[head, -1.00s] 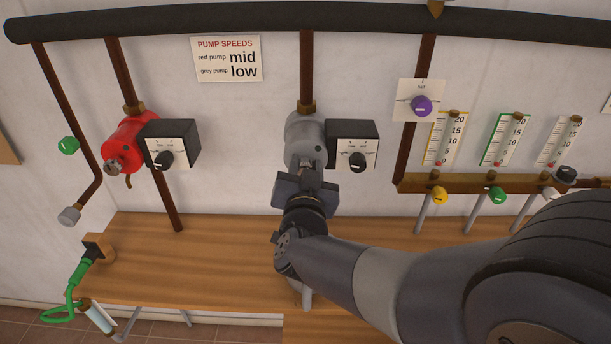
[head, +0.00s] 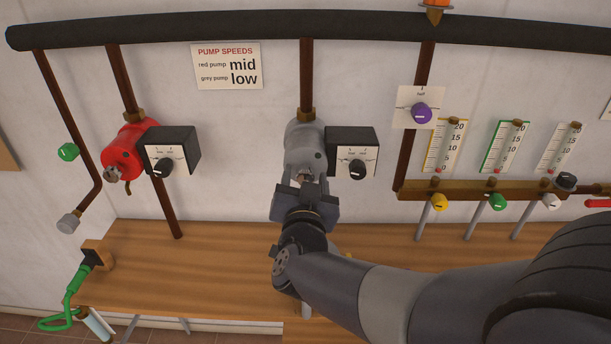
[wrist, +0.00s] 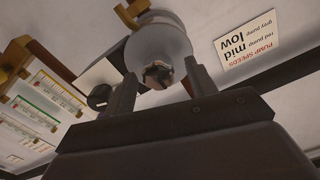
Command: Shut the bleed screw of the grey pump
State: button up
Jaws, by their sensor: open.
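The grey pump (head: 304,140) hangs on a brown pipe in the middle of the head view; its round grey body also shows at the top of the wrist view (wrist: 160,38). Its bleed screw (wrist: 158,75) is a small dark and pale knob on the pump's front, seen in the wrist view; in the head view my gripper mostly hides it. My gripper (wrist: 160,86) is open, one finger on each side of the screw, with gaps showing between. In the head view my gripper (head: 306,178) is just below the pump's front. I cannot tell the screw's setting.
A black speed box with a dial (head: 352,154) sits close to the right of the grey pump. The red pump (head: 124,150) is to the left. A wooden bench (head: 215,265) lies below. Gauges and a valve manifold (head: 470,190) are at the right.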

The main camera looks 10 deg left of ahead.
jog(key=v, duration=0.9)
jog(key=shift+s+b, duration=0.25)
jog(key=shift+b, duration=0.05)
jog(key=p+x, duration=0.1)
jog(key=x, duration=1)
jog(key=shift+w+d, duration=0.1)
jog(key=shift+d, duration=0.05)
jog(key=shift+r+n+p, duration=0.1)
jog(key=shift+n+p, duration=0.3)
jog(key=shift+p, duration=0.2)
jog(key=shift+b, duration=0.55)
